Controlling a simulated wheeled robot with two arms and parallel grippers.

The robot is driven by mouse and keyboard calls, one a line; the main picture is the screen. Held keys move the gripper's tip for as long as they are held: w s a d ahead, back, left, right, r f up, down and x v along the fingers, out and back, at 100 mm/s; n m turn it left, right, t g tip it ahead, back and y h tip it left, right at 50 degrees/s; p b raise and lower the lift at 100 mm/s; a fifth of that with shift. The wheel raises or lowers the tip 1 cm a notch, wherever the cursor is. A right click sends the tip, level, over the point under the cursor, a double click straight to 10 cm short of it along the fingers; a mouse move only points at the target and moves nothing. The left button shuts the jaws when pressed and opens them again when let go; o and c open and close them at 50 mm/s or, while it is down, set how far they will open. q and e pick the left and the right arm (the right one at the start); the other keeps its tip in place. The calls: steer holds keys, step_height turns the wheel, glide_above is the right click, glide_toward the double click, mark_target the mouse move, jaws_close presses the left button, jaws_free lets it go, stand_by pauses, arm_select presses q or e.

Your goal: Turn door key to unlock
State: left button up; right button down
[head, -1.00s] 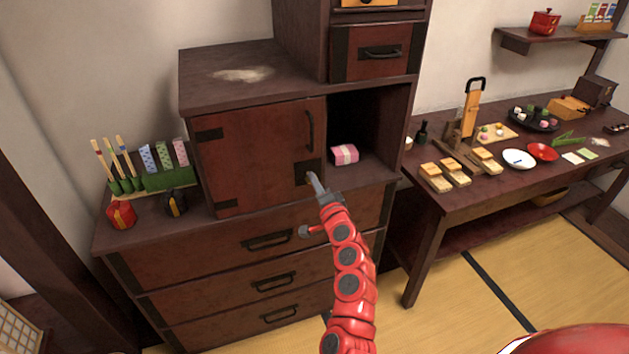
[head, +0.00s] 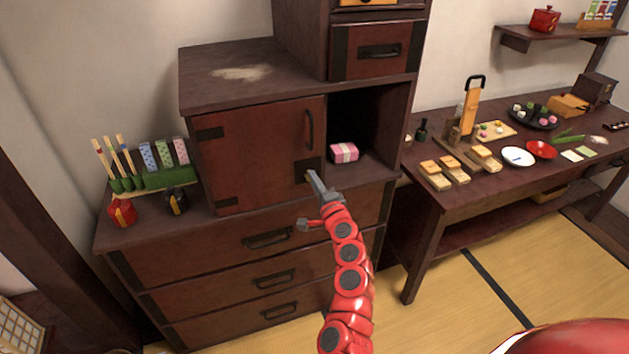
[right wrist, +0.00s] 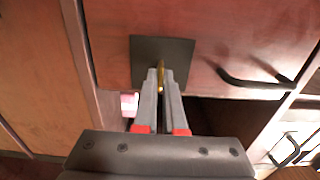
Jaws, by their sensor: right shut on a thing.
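The red-brown cabinet door (head: 258,150) is closed, with a dark handle (head: 309,130) and a dark lock plate (head: 303,170) at its lower right. My right gripper (head: 312,178) is at the lock plate. In the right wrist view, the right gripper's fingers (right wrist: 159,88) are shut on a small brass key (right wrist: 160,72) in front of the dark lock plate (right wrist: 172,50). The fingers hide most of the key, so I cannot tell how far it is turned. My left gripper is not in view.
An open compartment right of the door holds a pink wrapped box (head: 344,152). Drawers (head: 250,240) lie below. Green holders (head: 165,178) and small red and black objects stand at left. A low table (head: 445,190) with food and plates stands at right.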

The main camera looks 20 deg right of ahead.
steer(key=c, duration=1)
jaws_free()
steer(key=shift+s, duration=0.1)
steer(key=s+b, duration=0.1)
steer(key=s, duration=1.6)
steer(key=shift+d, duration=0.35)
steer(key=shift+s, duration=0.1)
